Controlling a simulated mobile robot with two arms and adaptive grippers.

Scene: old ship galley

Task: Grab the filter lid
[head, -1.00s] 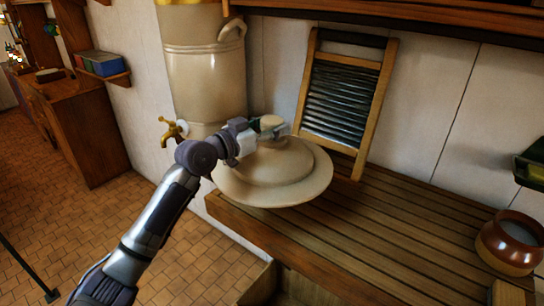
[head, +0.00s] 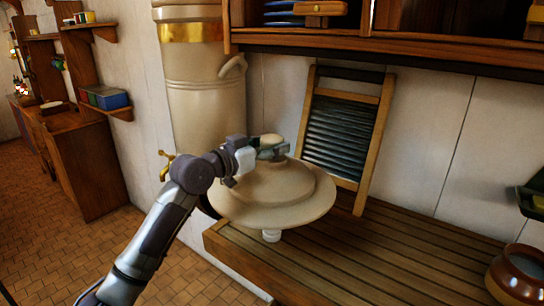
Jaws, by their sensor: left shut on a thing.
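The filter lid (head: 298,208) is a wide, round, cream stoneware disc with a stepped top and a knob. My left gripper (head: 270,152) is shut on the knob at the top. The lid hangs in front of the tall cream filter (head: 205,105), over the left end of the slatted wooden counter. A small pale piece (head: 271,235) shows under the lid's front rim; I cannot tell what it belongs to. The fingers partly hide the knob. My right gripper is not in view.
A washboard (head: 345,130) leans on the wall right behind the lid. A brass tap (head: 167,163) sticks out at the left. A brown pot (head: 518,274) stands at the counter's right. The slatted counter (head: 390,250) between is clear. A shelf (head: 400,50) hangs above.

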